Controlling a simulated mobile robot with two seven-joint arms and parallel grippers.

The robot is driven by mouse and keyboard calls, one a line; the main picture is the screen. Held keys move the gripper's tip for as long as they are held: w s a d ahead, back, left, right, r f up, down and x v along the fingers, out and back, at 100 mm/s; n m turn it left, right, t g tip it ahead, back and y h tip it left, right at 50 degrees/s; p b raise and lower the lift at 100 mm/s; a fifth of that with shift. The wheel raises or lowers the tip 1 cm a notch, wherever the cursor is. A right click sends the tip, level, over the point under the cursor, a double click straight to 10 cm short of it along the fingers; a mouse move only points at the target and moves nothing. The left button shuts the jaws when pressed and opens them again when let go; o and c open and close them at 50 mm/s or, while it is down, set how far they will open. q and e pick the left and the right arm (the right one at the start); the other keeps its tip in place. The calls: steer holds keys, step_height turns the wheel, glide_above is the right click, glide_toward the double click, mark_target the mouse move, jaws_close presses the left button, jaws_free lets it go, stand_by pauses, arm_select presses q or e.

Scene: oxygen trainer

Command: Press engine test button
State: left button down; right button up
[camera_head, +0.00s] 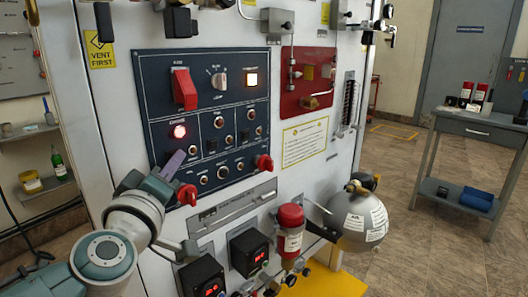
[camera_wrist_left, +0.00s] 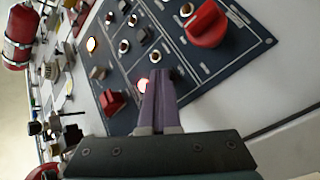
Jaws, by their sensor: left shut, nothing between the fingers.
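The dark blue control panel (camera_head: 153,75) is on the front of a tall white cabinet. The panel labels are too small to read, so I cannot tell which control is the engine test button. My left gripper (camera_head: 178,157) is shut and empty, its purple fingertips just below the lit red control. In the left wrist view, the shut fingers (camera_wrist_left: 160,76) point at the panel, and the red glow (camera_wrist_left: 143,85) shows beside them. I cannot tell whether they touch the panel. My right gripper is not in view.
A large red switch (camera_head: 184,89) and red knobs (camera_head: 264,163) stick out from the panel. A red valve plate (camera_head: 308,81) is to the right. Below are a red cylinder (camera_head: 290,227) and a silver tank (camera_head: 357,217). A grey table (camera_head: 480,127) stands far right.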

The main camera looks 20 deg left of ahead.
arm_select(q)
steer(key=shift+r, duration=0.1)
stand_by(0.3)
steer(key=shift+s+d+p, duration=0.35)
steer(key=shift+d, duration=0.3)
steer(key=shift+s+d+p, duration=0.25)
steer(key=shift+s+d, duration=0.05)
steer(key=shift+d, duration=0.5)
steer(key=shift+s+d+p, duration=0.2)
steer(key=shift+s+d, duration=0.15)
steer(key=shift+d, duration=0.4)
steer(key=shift+s+d+p, duration=0.25)
steer(key=shift+s+d, duration=0.05)
steer(key=shift+d, duration=0.5)
